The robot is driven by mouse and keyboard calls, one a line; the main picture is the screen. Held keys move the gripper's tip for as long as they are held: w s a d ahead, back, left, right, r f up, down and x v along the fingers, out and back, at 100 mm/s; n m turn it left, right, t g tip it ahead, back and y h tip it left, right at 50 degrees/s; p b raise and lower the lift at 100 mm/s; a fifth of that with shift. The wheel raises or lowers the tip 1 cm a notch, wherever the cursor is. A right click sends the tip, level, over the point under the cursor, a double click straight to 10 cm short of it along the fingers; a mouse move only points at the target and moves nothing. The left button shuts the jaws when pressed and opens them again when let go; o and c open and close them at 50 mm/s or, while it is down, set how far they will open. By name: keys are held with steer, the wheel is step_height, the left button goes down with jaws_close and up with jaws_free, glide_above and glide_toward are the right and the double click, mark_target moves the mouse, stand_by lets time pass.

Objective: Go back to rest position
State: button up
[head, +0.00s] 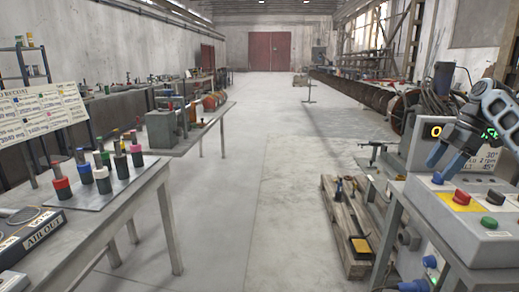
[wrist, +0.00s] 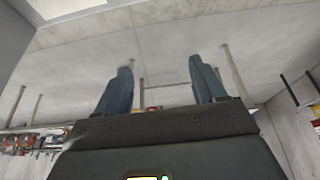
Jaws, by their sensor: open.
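My gripper (head: 440,167) is at the right of the head view, above the grey control box (head: 490,250) and in front of its display unit (head: 421,151). Its blue fingers point down and to the left. In the wrist view my gripper (wrist: 161,68) shows two blue fingers spread apart with nothing between them. I cannot tell the exact height of the fingertips over the box. My arm and gripper hide part of the display.
The control box carries a yellow plate with a red button (head: 461,197), a blue button (head: 437,178) and a green button (head: 489,222). A wooden pallet (head: 347,262) lies on the floor beside it. A table (head: 140,192) with coloured pegs stands left. The middle aisle is clear.

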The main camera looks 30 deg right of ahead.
steer(key=w+a+f+m+t, duration=0.1)
steer(key=w+a+f+t, duration=0.1)
steer(key=w+a+f, duration=0.65)
steer(key=w+a+f+m+t, duration=0.1)
steer(key=w+a+f+m, duration=0.15)
steer(key=a+f, duration=1.1)
steer(key=s+a+f+m+t+h+p, duration=0.1)
steer(key=s+a+f+m+t, duration=0.15)
steer(key=a+f, duration=0.5)
steer(key=s+a+f+m+t+p, duration=0.1)
steer(key=s+a+f, duration=0.25)
steer(key=a, duration=0.75)
steer(key=s+a+r+m+t+h, duration=0.15)
steer(key=s+a, duration=0.25)
steer(key=s, duration=0.4)
steer(key=s+a+m+h, duration=0.1)
steer(key=s+a+m, duration=0.1)
steer(key=s+a, duration=0.35)
steer(key=s+a+m+t+h, duration=0.1)
steer(key=s+a, duration=0.1)
steer(key=s, duration=0.7)
steer(key=s+d+r+t+p, duration=0.1)
steer(key=s+r+t, duration=0.2)
steer(key=s+r, duration=1.4)
step_height(320, 180, up, 4)
steer(key=shift+s, duration=0.15)
steer(key=shift+y, duration=0.25)
